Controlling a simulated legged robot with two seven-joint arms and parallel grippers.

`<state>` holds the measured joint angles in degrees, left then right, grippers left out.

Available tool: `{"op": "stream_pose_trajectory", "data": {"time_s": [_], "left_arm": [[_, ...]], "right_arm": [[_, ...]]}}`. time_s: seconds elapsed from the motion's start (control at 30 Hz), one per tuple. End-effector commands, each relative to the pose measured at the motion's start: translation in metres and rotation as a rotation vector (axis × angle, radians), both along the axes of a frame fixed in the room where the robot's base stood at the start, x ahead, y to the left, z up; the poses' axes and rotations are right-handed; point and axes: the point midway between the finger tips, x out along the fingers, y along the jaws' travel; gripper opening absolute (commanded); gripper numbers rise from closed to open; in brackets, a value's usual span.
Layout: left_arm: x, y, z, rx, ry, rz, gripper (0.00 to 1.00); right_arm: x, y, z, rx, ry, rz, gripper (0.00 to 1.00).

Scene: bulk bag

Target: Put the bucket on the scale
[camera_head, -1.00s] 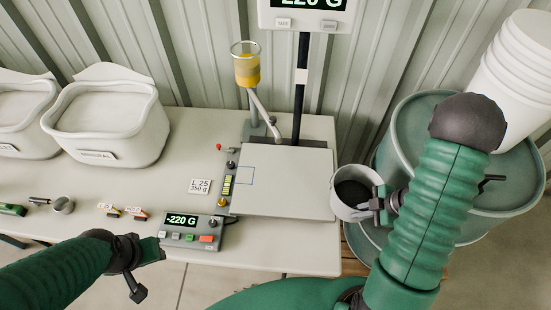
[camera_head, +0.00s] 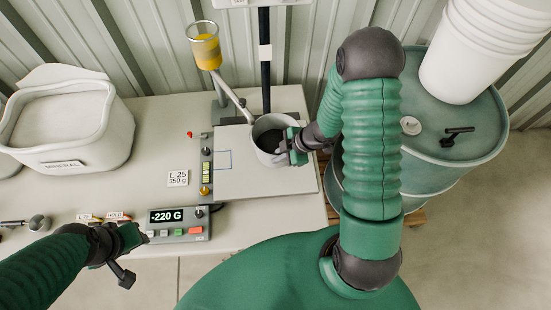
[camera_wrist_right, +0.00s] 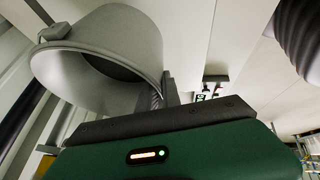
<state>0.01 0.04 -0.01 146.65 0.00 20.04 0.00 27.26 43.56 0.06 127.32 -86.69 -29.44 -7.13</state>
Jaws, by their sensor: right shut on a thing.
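A small light-grey bucket (camera_head: 268,140) with a dark inside is held by my right gripper (camera_head: 291,148) at its right side. The bucket shows over the scale's flat plate (camera_head: 245,185); I cannot tell whether it touches the plate. In the right wrist view the bucket (camera_wrist_right: 150,40) fills the upper left, tilted in the picture, with the gripper against its wall. The scale's control box (camera_head: 178,224) reads -220 G. My left gripper (camera_head: 138,238) is at the lower left beside the control box, apart from the bucket; its jaws are too unclear to read.
A dispensing tube with a yellow-filled cup (camera_head: 206,52) stands behind the plate, its spout close to the bucket. A white mineral bin (camera_head: 60,125) is at left. A teal drum (camera_head: 455,150) with stacked white buckets (camera_head: 480,50) is at right. A label card (camera_head: 178,178) lies left of the plate.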

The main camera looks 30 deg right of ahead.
Motion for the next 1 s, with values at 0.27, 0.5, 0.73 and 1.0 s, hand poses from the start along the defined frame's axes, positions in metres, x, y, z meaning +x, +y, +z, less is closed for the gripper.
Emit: {"op": "stream_pose_trajectory", "data": {"time_s": [0.27, 0.5, 0.73, 1.0], "left_arm": [[0.0, 0.0, -0.003, 0.0, 0.0, 0.0, 0.36], [0.0, 0.0, -0.003, 0.0, 0.0, 0.0, 0.36], [0.0, 0.0, -0.003, 0.0, 0.0, 0.0, 0.36], [0.0, 0.0, 0.0, 0.0, 0.0, 0.0, 0.36]], "right_arm": [[0.006, 0.005, -0.035, 0.002, -0.001, 0.0, 0.0], [0.006, 0.005, -0.036, 0.0, 0.003, 0.001, 0.17], [0.005, 0.005, -0.036, 0.0, 0.001, 0.0, 0.29], [0.002, 0.0, -0.025, -0.001, -0.002, 0.001, 0.29]]}}
